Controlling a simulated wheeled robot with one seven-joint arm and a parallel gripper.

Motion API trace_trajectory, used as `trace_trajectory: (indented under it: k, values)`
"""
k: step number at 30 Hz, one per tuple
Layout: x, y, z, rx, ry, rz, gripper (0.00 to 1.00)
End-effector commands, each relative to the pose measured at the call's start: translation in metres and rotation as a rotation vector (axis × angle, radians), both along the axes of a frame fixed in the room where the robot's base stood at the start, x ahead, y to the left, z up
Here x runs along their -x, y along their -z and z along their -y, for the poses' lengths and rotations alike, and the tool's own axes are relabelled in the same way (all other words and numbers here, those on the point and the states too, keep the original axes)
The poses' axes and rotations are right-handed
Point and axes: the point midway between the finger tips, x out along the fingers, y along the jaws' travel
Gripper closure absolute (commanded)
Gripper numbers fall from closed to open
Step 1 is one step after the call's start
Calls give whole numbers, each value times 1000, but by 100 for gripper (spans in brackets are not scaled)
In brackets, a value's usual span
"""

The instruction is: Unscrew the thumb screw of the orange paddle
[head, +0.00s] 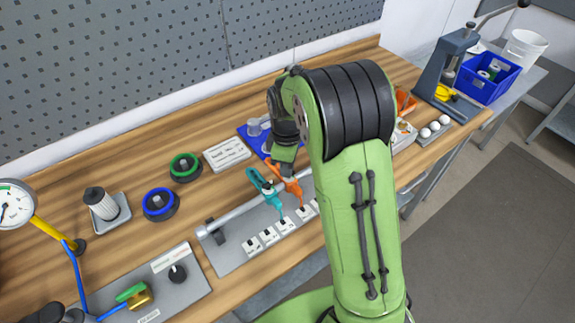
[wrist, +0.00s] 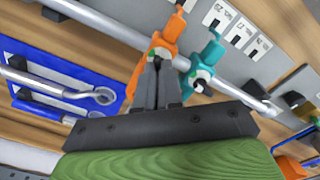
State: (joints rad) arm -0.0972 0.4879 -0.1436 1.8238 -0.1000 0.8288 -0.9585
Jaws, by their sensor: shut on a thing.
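The orange paddle (head: 291,188) is clamped on a horizontal metal shaft (head: 233,214), beside a teal paddle (head: 267,188). In the wrist view the orange paddle (wrist: 168,38) stands to the left of the teal paddle (wrist: 206,62). My gripper (wrist: 158,62) has its dark fingers together at the orange paddle's hub, on its near side. It is shut on a small part there; the fingers hide most of the thumb screw. In the head view my gripper (head: 284,158) comes down from behind the shaft, partly hidden by my green arm.
A blue mat with tools (wrist: 60,75) lies left of my gripper in the wrist view. Numbered white labels (head: 269,236) line the grey base plate. Blue and green ringed knobs (head: 160,204) and a gauge (head: 14,204) stand left. A blue bin (head: 490,76) is far right.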

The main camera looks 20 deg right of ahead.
Motion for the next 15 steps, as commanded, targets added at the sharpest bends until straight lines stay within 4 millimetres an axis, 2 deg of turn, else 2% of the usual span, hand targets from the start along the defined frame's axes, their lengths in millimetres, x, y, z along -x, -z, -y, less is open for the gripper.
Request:
trace_trajectory:
  k: [6, 15]
  values:
    - [4, 4, -1, 1, -152, -13, 100]
    - [4, 4, -1, -1, -276, -14, 100]
